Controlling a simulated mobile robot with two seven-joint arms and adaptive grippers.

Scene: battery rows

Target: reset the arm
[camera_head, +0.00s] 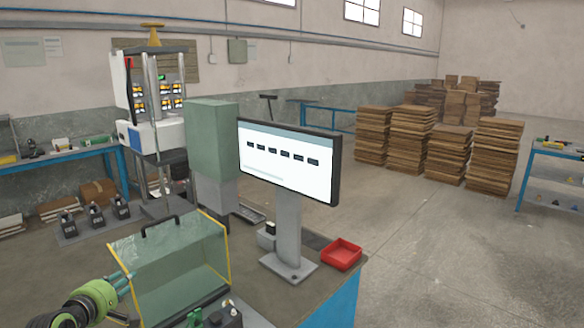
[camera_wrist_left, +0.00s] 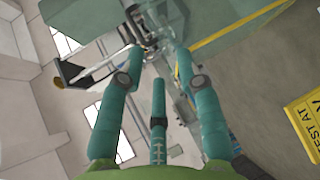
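My left arm comes in at the lower left of the head view. Its green gripper with teal fingers (camera_head: 120,281) is beside the left edge of a clear box with yellow edges (camera_head: 180,252); I cannot tell whether they touch. In the left wrist view the teal fingers (camera_wrist_left: 160,66) are spread apart, with nothing held between them. A clear panel with a yellow edge (camera_wrist_left: 232,27) is close beyond them at the upper right. My right gripper is not in view.
A monitor (camera_head: 287,160) stands on the workbench (camera_head: 262,298), with a red tray (camera_head: 341,254) to its right. Several small black devices (camera_head: 96,214) stand in a row at the left. Dark parts (camera_head: 222,316) lie at the front edge.

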